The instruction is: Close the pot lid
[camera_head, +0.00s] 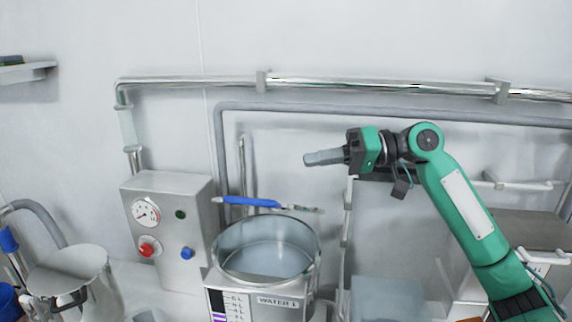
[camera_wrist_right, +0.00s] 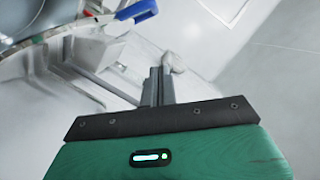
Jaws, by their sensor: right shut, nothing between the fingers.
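A round steel pot (camera_head: 232,262) stands at the lower centre of the head view, its top open and its inside visible. It carries a label reading WATER and a level scale. A blue handle (camera_head: 247,201) on a thin metal piece runs across just above and behind the pot's back rim; I cannot tell whether this piece is the lid seen edge-on. The blue handle also shows at the upper left of the right wrist view (camera_wrist_right: 137,10). My right gripper (camera_head: 308,158) is shut and empty, pointing left, above and right of the handle, apart from it. My left gripper is not in view.
A control box (camera_head: 172,215) with a gauge and red and blue buttons stands left of the pot. A steel vessel (camera_head: 68,272) is at the lower left. Pipes (camera_head: 380,86) run along the back wall. Free air lies between my right gripper and the pot.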

